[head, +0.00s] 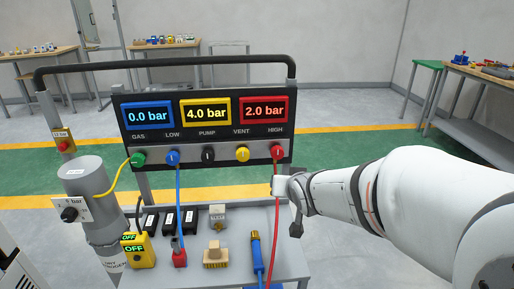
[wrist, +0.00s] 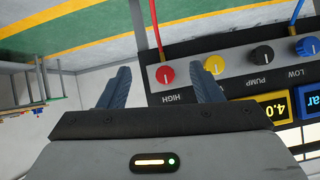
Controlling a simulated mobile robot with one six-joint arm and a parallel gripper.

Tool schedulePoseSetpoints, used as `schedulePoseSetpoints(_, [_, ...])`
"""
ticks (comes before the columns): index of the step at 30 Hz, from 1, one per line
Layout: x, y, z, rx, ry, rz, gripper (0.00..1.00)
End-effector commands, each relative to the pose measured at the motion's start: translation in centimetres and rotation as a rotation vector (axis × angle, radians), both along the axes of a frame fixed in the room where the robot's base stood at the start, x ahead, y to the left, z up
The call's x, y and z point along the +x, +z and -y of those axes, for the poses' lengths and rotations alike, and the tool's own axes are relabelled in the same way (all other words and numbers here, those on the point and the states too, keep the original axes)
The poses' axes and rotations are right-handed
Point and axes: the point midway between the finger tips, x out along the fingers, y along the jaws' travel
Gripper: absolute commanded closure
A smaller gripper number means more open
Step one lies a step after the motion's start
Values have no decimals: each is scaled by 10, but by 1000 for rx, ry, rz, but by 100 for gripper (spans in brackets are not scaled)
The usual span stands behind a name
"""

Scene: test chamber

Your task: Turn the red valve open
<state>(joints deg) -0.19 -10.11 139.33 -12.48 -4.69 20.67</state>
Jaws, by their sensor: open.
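The red valve is a round red knob (head: 277,153) above no other control at the right end of the panel's knob row, under the label HIGH. A white mark on it looks about upright in the head view. In the wrist view the red knob (wrist: 165,74) appears between the two fingers of my gripper (wrist: 160,82). The fingers are spread, with nothing held. I cannot tell how far they are from the knob. In the head view my gripper (head: 285,187) is just below the knob, its fingers not clearly visible.
The panel (head: 200,133) also has green, blue, black and yellow knobs; the yellow knob (wrist: 214,64) is close beside my right finger in the wrist view. A red hose (head: 277,225) hangs from the red knob past my gripper. The red display (head: 264,110) reads 2.0 bar.

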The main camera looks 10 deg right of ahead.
Motion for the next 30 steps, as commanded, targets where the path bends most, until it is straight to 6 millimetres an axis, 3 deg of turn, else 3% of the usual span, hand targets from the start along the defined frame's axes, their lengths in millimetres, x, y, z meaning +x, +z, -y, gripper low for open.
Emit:
schedulePoseSetpoints(1, [19,-20,6,-2,-37,81,41])
schedulePoseSetpoints(6, [64,-26,6,56,-55,352,41])
schedulePoseSetpoints(12, [86,-23,5,97,-58,549,41])
schedulePoseSetpoints(19, [103,-18,5,111,-59,605,41])
schedulePoseSetpoints(30, [157,-17,5,110,-58,604,41])
